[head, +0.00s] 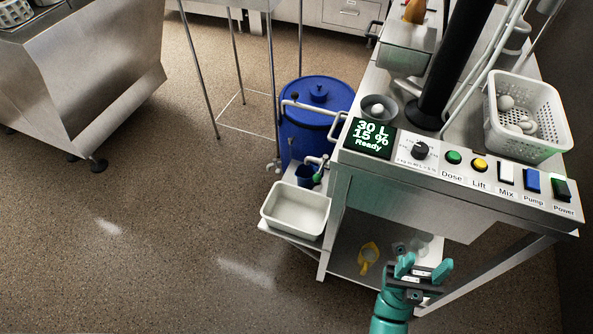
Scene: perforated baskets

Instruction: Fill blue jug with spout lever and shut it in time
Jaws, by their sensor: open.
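A small dark blue jug (305,175) stands beside the blue drum, behind the white tray. A pale spout (315,160) reaches over or beside it, with a green lever (319,175) at its right. The jug's inside and any liquid level are too small to tell. My gripper (423,268) is at the lower right, open and empty, in front of the machine's lower shelf and well apart from the jug and lever.
A large lidded blue drum (315,130) stands behind the jug. A white tray (296,210) sits left of the machine. The control panel reads "30 L 15 % Ready" (371,137). A perforated basket (527,115) holds pale round items. A yellow jug (369,253) is low down. Floor at left is clear.

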